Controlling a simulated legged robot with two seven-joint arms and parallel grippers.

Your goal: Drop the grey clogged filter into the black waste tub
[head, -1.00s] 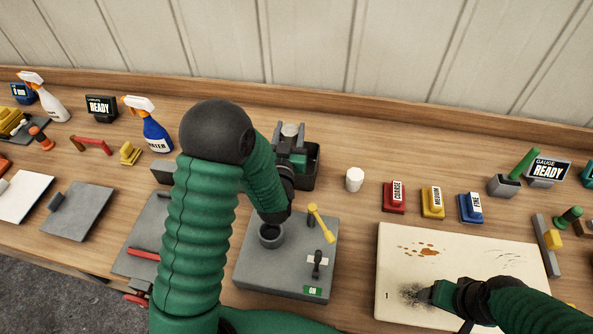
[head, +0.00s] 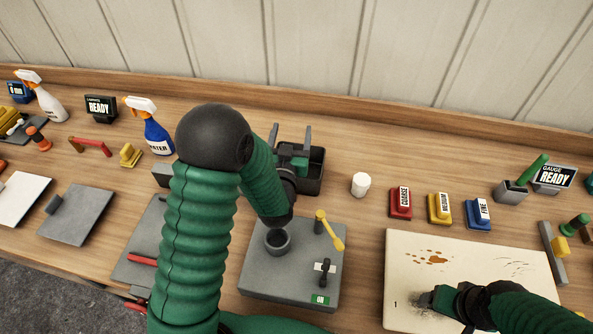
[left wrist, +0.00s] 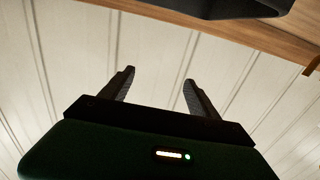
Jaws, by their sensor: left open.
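The black waste tub (head: 314,181) stands at the back of the bench, partly hidden behind my left gripper. My left gripper (head: 290,137) is over the tub, its two fingers spread and nothing between them. The left wrist view also shows the fingers (left wrist: 158,88) apart and empty, with the pale wall beyond. The grey clogged filter is not visible now; the tub's inside is mostly hidden, so I cannot see whether it lies there. My right gripper (head: 428,299) is low over the pale board at a dark smudge; its jaws are too unclear to read.
A white filter-like cylinder (head: 361,184) stands right of the tub. The grey fixture plate (head: 262,276) with a round cup (head: 278,242) and a yellow-handled lever (head: 330,230) lies in front. Red, yellow and blue blocks (head: 439,208) stand right. A blue spray bottle (head: 157,136) stands left.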

